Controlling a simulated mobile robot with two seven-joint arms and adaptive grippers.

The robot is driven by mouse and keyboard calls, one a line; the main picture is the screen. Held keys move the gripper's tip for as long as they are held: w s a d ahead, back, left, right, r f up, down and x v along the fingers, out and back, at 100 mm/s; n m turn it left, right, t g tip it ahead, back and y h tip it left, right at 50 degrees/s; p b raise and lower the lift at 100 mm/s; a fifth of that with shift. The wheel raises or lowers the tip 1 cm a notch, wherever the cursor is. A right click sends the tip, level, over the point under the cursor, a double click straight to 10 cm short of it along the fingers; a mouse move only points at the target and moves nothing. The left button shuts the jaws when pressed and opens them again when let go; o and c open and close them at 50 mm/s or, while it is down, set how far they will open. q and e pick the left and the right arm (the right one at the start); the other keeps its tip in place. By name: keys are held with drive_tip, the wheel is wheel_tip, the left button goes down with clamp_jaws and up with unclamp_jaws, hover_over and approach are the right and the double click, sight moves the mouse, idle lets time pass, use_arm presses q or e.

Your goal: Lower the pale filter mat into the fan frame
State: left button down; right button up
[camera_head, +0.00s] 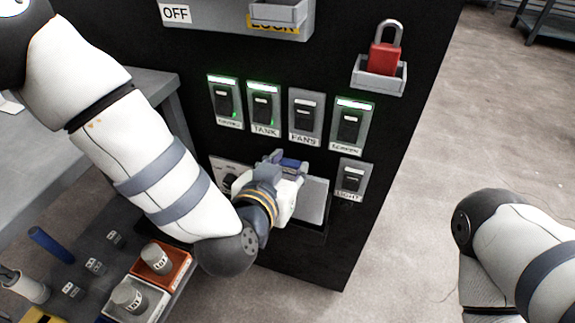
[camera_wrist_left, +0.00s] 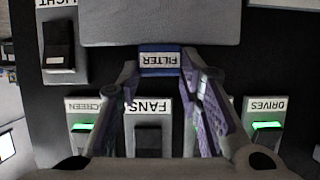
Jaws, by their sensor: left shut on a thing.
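The pale filter mat (camera_head: 314,200) is a flat light grey panel in front of the black cabinet face. In the left wrist view it fills the top middle (camera_wrist_left: 165,22). Its blue tab (camera_wrist_left: 160,60), labelled FILTER, sits between the fingers of my left gripper (camera_wrist_left: 163,75), which is shut on it. In the head view my left gripper (camera_head: 286,172) covers the mat's upper left part. The fan frame (camera_head: 306,235) shows as a dark edge at the mat's lower end; I cannot tell how deep the mat sits in it. My right gripper is out of view.
Above are the DRIVES, TANK (camera_head: 263,108), FANS (camera_head: 305,115) and SCREEN (camera_head: 350,124) switches; the FANS lamp is dark, the others green. The LIGHT switch (camera_head: 352,180) is close right of the mat. A red padlock (camera_head: 383,60) sits in a holder. Floor at right is open.

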use_arm(q)
wheel_tip(320, 180, down, 7)
drive_tip(key=b, duration=0.3)
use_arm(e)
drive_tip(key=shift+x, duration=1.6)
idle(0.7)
use_arm(q)
drive_tip(key=c, duration=1.1)
unclamp_jaws()
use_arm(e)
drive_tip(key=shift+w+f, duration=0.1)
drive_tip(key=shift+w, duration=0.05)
use_arm(q)
drive_tip(key=shift+o, duration=0.2)
drive_tip(key=shift+s, duration=0.1)
drive_tip(key=v, duration=1.2)
